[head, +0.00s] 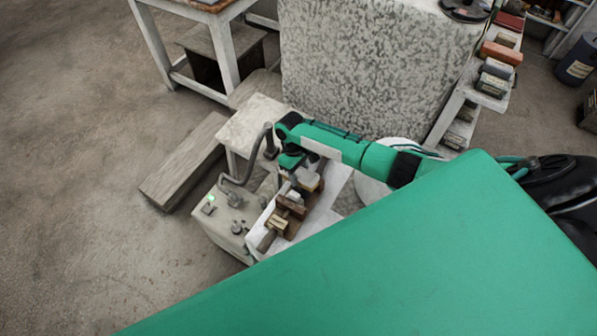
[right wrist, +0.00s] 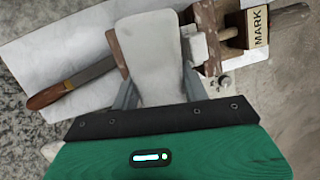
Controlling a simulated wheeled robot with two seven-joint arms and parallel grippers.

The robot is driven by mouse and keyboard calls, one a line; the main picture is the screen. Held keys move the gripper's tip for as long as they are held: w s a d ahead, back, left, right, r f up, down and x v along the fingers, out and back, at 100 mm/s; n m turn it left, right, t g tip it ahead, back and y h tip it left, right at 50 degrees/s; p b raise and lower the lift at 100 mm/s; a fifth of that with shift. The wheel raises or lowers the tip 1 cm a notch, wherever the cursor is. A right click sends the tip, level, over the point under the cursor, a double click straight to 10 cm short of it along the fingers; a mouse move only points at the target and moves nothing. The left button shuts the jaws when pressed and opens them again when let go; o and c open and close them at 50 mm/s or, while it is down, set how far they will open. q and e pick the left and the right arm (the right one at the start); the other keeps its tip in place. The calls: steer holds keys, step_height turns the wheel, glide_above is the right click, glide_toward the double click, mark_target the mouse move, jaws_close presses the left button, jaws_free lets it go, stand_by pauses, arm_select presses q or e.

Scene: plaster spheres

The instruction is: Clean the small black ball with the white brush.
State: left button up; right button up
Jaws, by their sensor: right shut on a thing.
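My right gripper (head: 291,186) is low over the white work surface, at the end of the green arm. In the right wrist view its two grey fingers (right wrist: 156,84) are shut on a pale, flat, rounded thing (right wrist: 152,45), which seems to be the white brush. My left gripper is not in view.
A wooden-handled tool (right wrist: 70,85) lies left of the held thing on a white sheet (right wrist: 35,58). A wooden block labelled MARK (right wrist: 258,27) is at right. A grey box with a hose (head: 225,215) stands beside the work surface; a large speckled block (head: 370,65) stands behind.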

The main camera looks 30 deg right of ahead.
steer(key=shift+s+f+b, duration=0.15)
steer(key=shift+f+b, duration=0.2)
steer(key=shift+f, duration=0.25)
stand_by(0.5)
steer(key=shift+s+d+r+p, duration=0.15)
steer(key=shift+s+r+p, duration=0.2)
steer(key=shift+p, duration=0.4)
steer(key=shift+s+d+r+p, duration=0.1)
steer(key=shift+s+d+p, duration=0.15)
steer(key=shift+s+p, duration=0.35)
steer(key=shift+f, duration=0.2)
